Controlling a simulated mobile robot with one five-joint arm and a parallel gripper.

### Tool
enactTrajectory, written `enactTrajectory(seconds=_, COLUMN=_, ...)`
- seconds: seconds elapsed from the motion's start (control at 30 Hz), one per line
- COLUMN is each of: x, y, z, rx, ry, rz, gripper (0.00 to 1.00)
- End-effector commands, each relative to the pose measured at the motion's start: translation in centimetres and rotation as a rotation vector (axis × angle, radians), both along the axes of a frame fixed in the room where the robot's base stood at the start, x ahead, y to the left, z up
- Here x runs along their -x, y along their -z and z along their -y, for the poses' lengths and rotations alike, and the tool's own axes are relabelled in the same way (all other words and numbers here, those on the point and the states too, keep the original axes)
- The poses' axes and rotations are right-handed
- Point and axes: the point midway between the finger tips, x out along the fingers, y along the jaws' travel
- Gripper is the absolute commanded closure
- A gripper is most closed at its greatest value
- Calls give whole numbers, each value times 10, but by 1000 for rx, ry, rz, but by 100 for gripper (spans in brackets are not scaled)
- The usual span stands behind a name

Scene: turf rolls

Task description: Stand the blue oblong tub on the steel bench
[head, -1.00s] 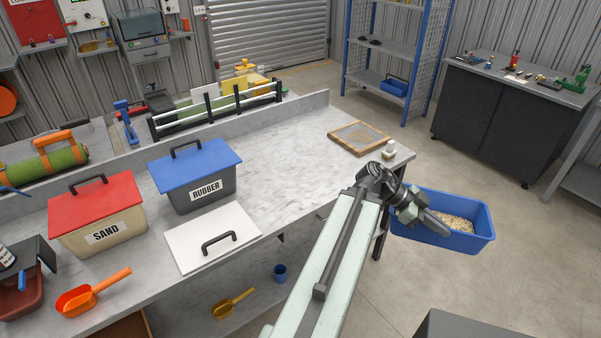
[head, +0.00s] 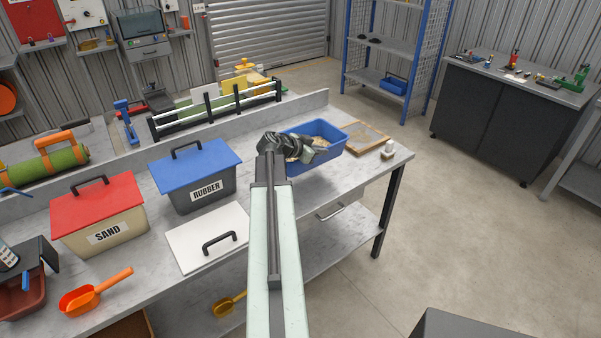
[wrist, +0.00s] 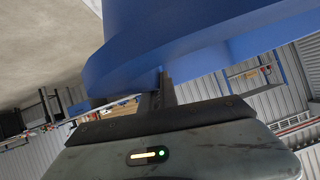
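The blue oblong tub (head: 322,160) has pale grainy stuff inside. In the head view it is upright over the right part of the steel bench (head: 362,167). I cannot tell whether its base touches the bench or hangs just above it. My gripper (head: 318,144) reaches the tub's near left side and is shut on its wall. In the wrist view the blue tub (wrist: 200,40) fills the upper middle, right in front of the fingers (wrist: 160,95). The fingertips are partly hidden by the tub.
A wood-framed screen (head: 366,138) and a small white-topped item (head: 387,149) lie just right of the tub. A blue-lidded RUBBER box (head: 205,190), a white lid (head: 205,240) and a red-lidded SAND box (head: 100,220) stand left. A rack (head: 225,110) stands behind the bench.

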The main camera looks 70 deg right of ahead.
Motion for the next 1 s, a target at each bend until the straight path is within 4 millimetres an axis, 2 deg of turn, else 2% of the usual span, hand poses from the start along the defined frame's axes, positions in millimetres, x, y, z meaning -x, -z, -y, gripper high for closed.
enactTrajectory(seconds=0.17, x=1, y=13, z=0, rx=1, ry=1, rz=0, gripper=100)
enactTrajectory(seconds=0.4, x=2, y=63, z=0, rx=1, ry=2, rz=0, gripper=100)
enactTrajectory(seconds=0.63, x=2, y=68, z=0, rx=1, ry=4, rz=0, gripper=100)
enactTrajectory(seconds=0.87, x=3, y=104, z=0, rx=1, ry=4, rz=0, gripper=100)
enactTrajectory(seconds=1.0, x=3, y=100, z=0, rx=1, ry=4, rz=0, gripper=100)
